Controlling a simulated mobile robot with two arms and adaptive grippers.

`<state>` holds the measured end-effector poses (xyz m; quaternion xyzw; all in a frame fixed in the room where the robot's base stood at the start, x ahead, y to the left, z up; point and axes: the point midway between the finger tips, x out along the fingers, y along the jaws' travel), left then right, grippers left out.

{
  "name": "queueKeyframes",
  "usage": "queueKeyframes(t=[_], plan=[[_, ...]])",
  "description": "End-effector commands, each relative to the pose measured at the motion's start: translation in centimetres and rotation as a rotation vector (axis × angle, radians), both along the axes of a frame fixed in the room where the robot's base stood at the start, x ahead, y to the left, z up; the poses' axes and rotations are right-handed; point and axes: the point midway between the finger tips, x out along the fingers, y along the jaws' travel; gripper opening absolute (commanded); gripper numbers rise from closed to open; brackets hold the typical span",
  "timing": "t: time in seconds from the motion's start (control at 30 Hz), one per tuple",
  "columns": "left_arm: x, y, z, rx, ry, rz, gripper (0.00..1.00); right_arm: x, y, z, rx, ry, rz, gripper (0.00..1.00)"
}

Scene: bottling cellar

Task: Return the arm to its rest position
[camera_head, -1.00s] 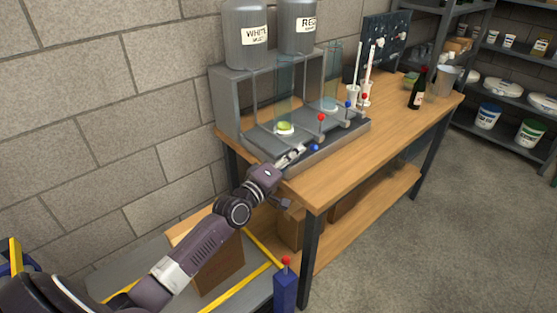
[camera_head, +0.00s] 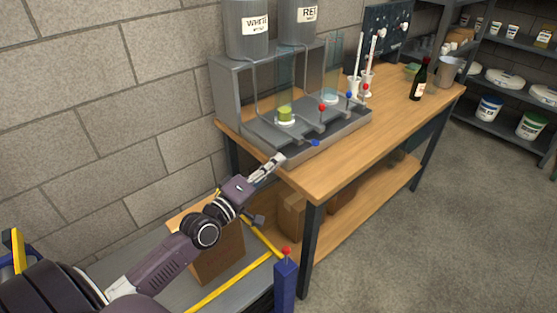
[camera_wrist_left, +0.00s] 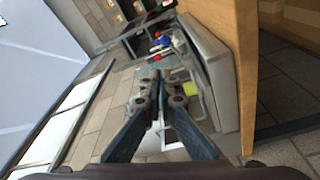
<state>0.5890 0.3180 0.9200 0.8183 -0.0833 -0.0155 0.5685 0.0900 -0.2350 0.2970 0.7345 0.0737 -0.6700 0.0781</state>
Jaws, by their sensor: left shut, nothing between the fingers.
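My left arm comes in from the lower left in the head view. Its gripper (camera_head: 275,164) is shut and empty, just off the front left edge of the filling station (camera_head: 238,100) and near the bench's left corner. A blue-knobbed lever (camera_head: 315,143) on the station lies a little to the right of the fingertips, apart from them. In the left wrist view the closed fingers (camera_wrist_left: 158,84) point toward the station, with nothing between them. My right gripper is not in view.
The wooden bench (camera_head: 345,165) carries a dark bottle (camera_head: 419,80) and a metal bucket (camera_head: 447,73). A glass tube over the station's left place has green at its base (camera_head: 285,113). A blue post (camera_head: 285,285) and cardboard box (camera_head: 213,250) stand below. Shelving (camera_head: 510,85) stands at right.

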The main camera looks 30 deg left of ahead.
Motion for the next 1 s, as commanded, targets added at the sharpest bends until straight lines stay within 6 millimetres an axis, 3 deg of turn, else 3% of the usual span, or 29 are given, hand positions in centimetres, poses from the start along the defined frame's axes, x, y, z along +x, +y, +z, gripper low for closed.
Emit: queueKeyframes(t=[0.27, 0.37, 0.47, 0.6, 0.7, 0.83, 1.0], plan=[[-0.1, -0.4, -0.3, 0.01, 0.009, -0.007, 0.0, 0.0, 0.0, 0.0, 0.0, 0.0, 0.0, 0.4], [-0.9, -2.3, -1.9, 0.07, 0.055, -0.042, 0.0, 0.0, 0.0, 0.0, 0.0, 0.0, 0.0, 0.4], [-2.8, -6.1, -5.1, 0.21, 0.151, -0.12, 0.0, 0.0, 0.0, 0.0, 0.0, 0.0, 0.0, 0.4], [-7.7, -11.3, -10.8, 0.492, 0.324, -0.263, 0.0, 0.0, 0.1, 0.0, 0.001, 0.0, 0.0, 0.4], [-11.8, -13.4, -14.2, 0.693, 0.445, -0.361, 0.0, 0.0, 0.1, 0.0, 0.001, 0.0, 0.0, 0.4], [-17.2, -14.2, -17.3, 0.912, 0.596, -0.472, 0.0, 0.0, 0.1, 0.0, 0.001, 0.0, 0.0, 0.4], [-22.7, -13.5, -19.1, 1.092, 0.749, -0.574, 0.0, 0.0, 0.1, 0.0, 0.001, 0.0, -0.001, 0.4]])
